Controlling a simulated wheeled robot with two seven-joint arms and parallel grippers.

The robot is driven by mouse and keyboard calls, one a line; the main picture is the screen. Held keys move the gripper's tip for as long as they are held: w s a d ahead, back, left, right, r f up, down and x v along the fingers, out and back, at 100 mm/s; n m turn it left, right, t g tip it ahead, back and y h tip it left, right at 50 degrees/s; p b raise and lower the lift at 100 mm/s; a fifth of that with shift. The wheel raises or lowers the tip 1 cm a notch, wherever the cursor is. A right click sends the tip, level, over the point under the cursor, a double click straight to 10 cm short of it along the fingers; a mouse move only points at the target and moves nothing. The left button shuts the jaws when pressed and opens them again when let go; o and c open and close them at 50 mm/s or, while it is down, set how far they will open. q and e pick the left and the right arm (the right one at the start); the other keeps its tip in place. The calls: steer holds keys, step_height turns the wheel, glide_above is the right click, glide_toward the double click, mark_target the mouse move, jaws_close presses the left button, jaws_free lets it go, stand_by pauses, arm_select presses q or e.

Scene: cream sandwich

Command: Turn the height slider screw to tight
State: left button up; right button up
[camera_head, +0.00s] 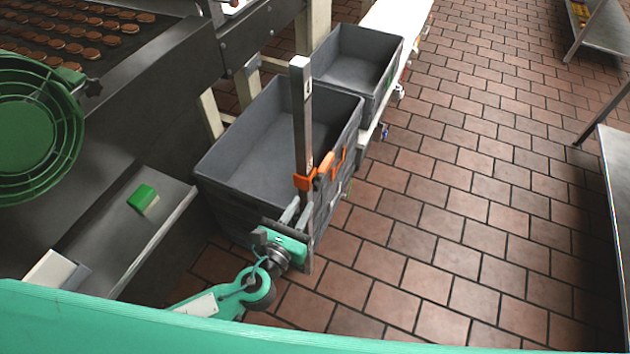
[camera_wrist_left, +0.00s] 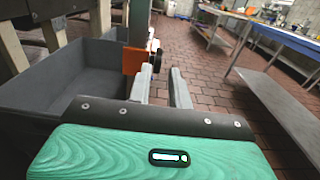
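An orange height slider (camera_head: 304,182) sits around an upright metal post (camera_head: 302,110) beside the grey crates. Another orange piece (camera_head: 326,164) shows just right of the post; I cannot tell if it is the screw. In the left wrist view the orange slider (camera_wrist_left: 133,61) has a dark round knob (camera_wrist_left: 156,61) at its right side, likely the screw. My left gripper (camera_head: 298,212) is just below and nearer than the slider. In the left wrist view its two fingers (camera_wrist_left: 162,82) are apart, with nothing between them. My right gripper is not in view.
A large grey crate (camera_head: 226,158) stands left of the post, with a second grey crate (camera_head: 385,43) behind it. Open tiled floor (camera_head: 460,190) lies to the right, before a metal table (camera_head: 618,170).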

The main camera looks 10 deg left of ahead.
mark_target(316, 185)
arm_select(q)
steer(key=x, duration=0.8)
steer(key=shift+p, duration=0.4)
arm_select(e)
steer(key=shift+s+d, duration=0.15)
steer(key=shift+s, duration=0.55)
arm_select(q)
jaws_close()
steer(key=shift+r+p, duration=0.15)
steer(key=shift+p, duration=0.4)
steer(key=g+p, duration=0.1)
steer(key=p, duration=0.3)
steer(key=shift+w+r+p, duration=0.15)
steer(key=shift+r+p, duration=0.05)
steer(key=shift+p, duration=0.15)
steer(key=shift+f, duration=0.2)
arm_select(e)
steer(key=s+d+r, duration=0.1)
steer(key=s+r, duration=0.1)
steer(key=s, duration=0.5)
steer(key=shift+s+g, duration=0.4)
